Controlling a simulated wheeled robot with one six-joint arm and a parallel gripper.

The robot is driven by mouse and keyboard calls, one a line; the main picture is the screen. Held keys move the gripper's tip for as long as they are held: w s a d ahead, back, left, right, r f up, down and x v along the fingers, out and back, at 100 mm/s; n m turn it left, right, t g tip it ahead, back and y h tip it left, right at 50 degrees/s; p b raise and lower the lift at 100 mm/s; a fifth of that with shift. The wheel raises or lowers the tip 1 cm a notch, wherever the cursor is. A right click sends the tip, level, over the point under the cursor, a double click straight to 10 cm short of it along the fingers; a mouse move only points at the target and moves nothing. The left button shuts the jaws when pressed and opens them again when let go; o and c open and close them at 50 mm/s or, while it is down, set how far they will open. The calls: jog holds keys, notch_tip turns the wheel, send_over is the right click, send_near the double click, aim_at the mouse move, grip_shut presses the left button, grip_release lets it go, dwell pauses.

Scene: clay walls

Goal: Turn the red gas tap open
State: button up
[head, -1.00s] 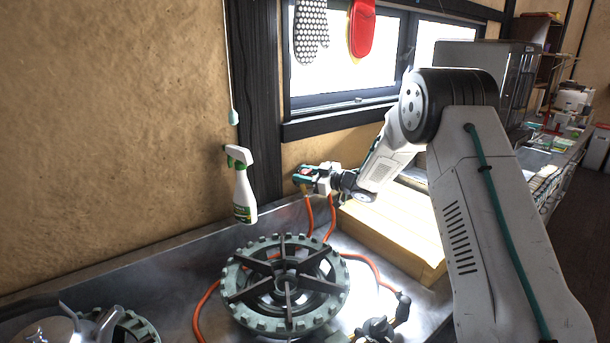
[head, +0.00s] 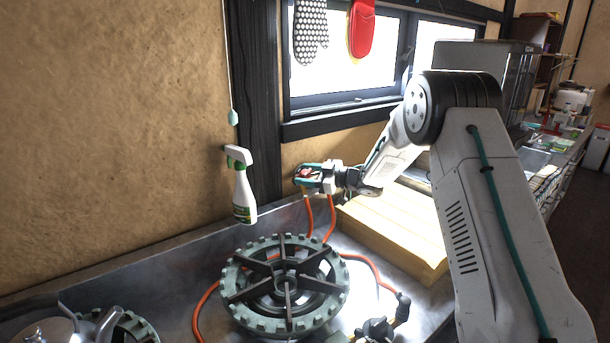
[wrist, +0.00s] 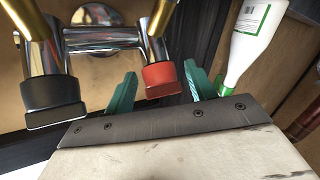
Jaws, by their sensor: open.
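The red gas tap (wrist: 161,80) has a red block-shaped handle below a chrome and brass fitting in the wrist view. My gripper (wrist: 160,74) is open, with one green finger on each side of the red handle. A gap shows on both sides, wider on the right. In the head view my gripper (head: 308,176) is at the wall behind the burner, with a bit of red showing between its fingers. Most of the tap is hidden there.
A similar black-handled tap (wrist: 54,98) sits left of the red one. A spray bottle (head: 242,186) is close by, also in the wrist view (wrist: 243,45). Orange hoses (head: 331,218) hang below my gripper. A burner (head: 285,285) and wooden block (head: 400,232) stand on the counter.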

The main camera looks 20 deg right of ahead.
jog(key=v, duration=0.7)
